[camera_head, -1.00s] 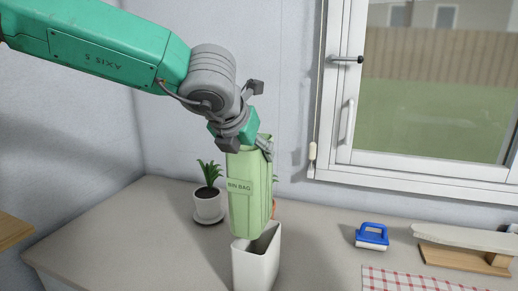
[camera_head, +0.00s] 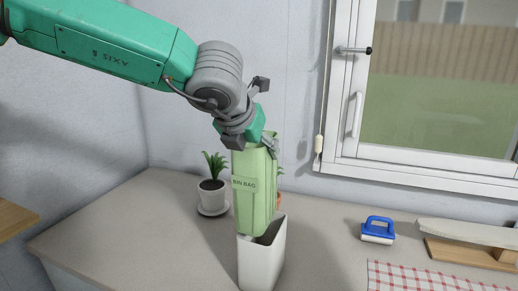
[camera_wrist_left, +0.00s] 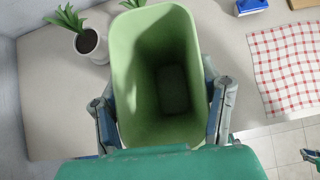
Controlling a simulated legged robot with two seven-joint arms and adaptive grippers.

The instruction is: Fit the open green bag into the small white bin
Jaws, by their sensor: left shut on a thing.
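The green bin bag (camera_head: 254,200) is upright and open at the top, labelled "BIN BAG". My left gripper (camera_head: 258,146) is shut on its upper part from above. In the left wrist view the bag (camera_wrist_left: 158,85) hangs between the two fingers of my left gripper (camera_wrist_left: 163,115), and I look down into its empty inside. The small white bin (camera_head: 262,263) stands on the counter below. The bag's lower end is at the bin's mouth and overlaps its rim in the head view; how far inside it reaches is hard to tell. My right gripper is not in the head view.
A potted plant in a white pot (camera_head: 212,195) stands behind and left of the bin. The counter (camera_head: 130,225) left of the bin is clear.

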